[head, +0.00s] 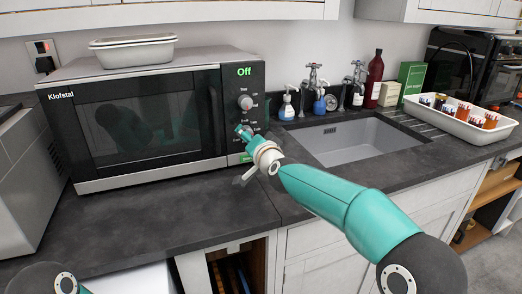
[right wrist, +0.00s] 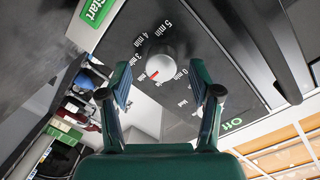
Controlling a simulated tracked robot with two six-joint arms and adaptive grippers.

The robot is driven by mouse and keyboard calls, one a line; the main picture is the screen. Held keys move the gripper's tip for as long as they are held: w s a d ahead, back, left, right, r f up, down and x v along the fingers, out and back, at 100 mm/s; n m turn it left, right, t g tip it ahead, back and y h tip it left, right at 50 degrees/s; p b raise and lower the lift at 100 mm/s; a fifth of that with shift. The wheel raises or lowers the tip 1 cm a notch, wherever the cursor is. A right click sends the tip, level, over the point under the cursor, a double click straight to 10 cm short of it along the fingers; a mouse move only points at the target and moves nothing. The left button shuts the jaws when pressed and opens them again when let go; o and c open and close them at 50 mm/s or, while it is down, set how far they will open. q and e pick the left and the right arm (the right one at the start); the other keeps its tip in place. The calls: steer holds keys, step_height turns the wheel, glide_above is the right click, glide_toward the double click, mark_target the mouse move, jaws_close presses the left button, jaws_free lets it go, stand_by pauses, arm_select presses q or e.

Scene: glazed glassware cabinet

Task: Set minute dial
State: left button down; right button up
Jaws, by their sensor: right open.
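The grey round dial (head: 245,102) is on the control panel of the black-and-silver microwave (head: 150,122), below a green "Off" display (head: 244,71). In the right wrist view the dial (right wrist: 158,50) has a red mark on its edge and minute labels around it; I cannot read its exact setting. My right gripper (head: 243,130) is at the panel, just below the dial in the head view. In the right wrist view its open fingers (right wrist: 165,88) are apart, with the dial ahead between them and nothing held. My left gripper is out of view.
A lidded container (head: 133,52) sits on the microwave. A green Start button (right wrist: 93,10) is on the panel. The microwave's door handle (head: 216,120) is left of the dial. A sink (head: 350,142), bottles and a white tray (head: 458,124) are to the right. Countertop in front is clear.

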steer(key=f+v, duration=0.1)
steer(key=v, duration=0.9)
steer(key=shift+r, duration=0.45)
steer(key=shift+s+a, duration=0.1)
